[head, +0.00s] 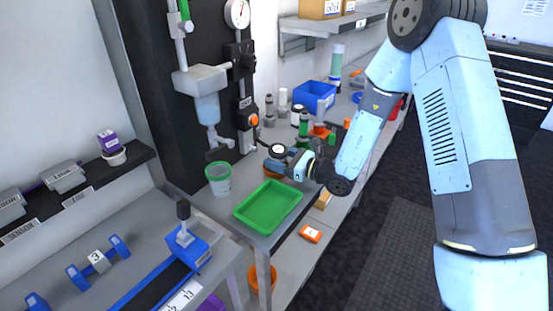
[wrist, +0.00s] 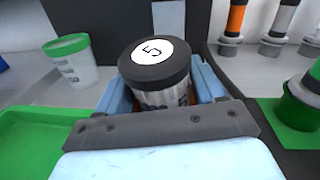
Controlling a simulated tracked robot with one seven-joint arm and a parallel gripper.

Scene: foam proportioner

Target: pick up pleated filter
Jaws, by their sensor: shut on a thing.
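The pleated filter (wrist: 163,92) has a black cap with a white disc marked 5 and a pale ribbed body. My gripper (wrist: 162,84) is shut on it, one finger on each side of the body, and the filter stands upright between them. In the head view my gripper (head: 286,160) is over the far end of the bench, past the green tray, with the filter's capped top (head: 277,150) showing. The filter's lower end is hidden behind the gripper, so I cannot tell whether it touches anything below.
A green tray (head: 268,206) lies in front of my gripper. A white cup with a green rim (head: 218,179) stands to its left. Bottles (head: 283,103), a blue bin (head: 314,97) and several fittings (wrist: 280,30) stand behind. The black column (head: 180,100) rises at the left.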

